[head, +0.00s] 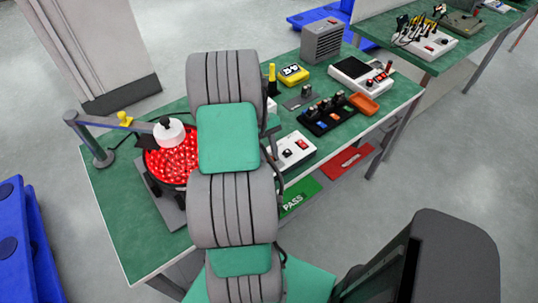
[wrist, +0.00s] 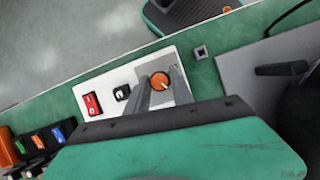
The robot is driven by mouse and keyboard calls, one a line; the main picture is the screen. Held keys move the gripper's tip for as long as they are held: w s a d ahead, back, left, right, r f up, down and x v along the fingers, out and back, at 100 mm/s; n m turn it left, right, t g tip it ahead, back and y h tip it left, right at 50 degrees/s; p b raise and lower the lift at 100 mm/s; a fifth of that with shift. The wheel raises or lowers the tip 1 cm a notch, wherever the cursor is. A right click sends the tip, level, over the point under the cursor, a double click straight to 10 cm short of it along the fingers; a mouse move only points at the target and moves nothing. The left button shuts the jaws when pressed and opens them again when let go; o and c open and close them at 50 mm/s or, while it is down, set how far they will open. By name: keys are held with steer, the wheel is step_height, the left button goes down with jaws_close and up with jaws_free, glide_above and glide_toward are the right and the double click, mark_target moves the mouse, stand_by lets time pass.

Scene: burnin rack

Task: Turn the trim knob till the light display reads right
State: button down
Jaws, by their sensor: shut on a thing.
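The trim knob (wrist: 160,81) is orange with a pale pointer line, on a white control box (wrist: 128,75) in the wrist view. My gripper (wrist: 160,84) is shut on the knob, one grey finger on each side. In the head view my arm hides the knob and gripper; part of the white box (head: 304,157) shows beside the arm. A round bed of bright red dots (head: 170,163) at the left of the bench may be the light display. A yellow unit (head: 294,74) at the back has dark markings too small to read.
The box also carries a red rocker switch (wrist: 92,104) and a black knob (wrist: 122,92). A post with a white head (head: 169,131) stands over the red bed. A black tray (head: 327,113) and orange dish (head: 364,104) lie to the right. Green PASS (head: 299,198) and red (head: 348,161) bins sit below the edge.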

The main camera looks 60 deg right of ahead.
steer(key=shift+m, duration=0.3)
steer(key=m+b, duration=0.1)
steer(key=m+y+b, duration=0.1)
steer(key=m+b, duration=0.1)
steer(key=m+t+b, duration=0.1)
steer(key=b, duration=0.1)
steer(key=shift+s+d+f+m, duration=0.15)
steer(key=shift+d+f+m, duration=0.05)
steer(key=shift+f+m, duration=0.15)
steer(key=shift+r+m+t+y+b, duration=0.1)
steer(key=shift+m+t+y+b, duration=0.35)
steer(key=shift+m+b, duration=0.55)
steer(key=shift+s+r+m+b, duration=0.1)
steer(key=shift+r+m+b, duration=0.05)
steer(key=shift+m+b, duration=0.15)
steer(key=shift+r+m+t+p, duration=0.4)
steer(key=shift+m+t+p, duration=0.05)
steer(key=shift+m+p, duration=0.4)
steer(key=p, duration=0.1)
steer(key=m+p, duration=0.1)
steer(key=shift+r+m+t+y+p, duration=0.2)
steer(key=shift+m+t+y+p, duration=0.1)
steer(key=shift+t+p, duration=0.1)
steer(key=shift+s+m+p, duration=0.1)
steer(key=shift+m+p, duration=0.5)
steer(key=shift+p, duration=0.65)
steer(key=shift+f+m+t+p, duration=0.4)
steer(key=shift+m+p, duration=0.2)
steer(key=shift+p, duration=0.35)
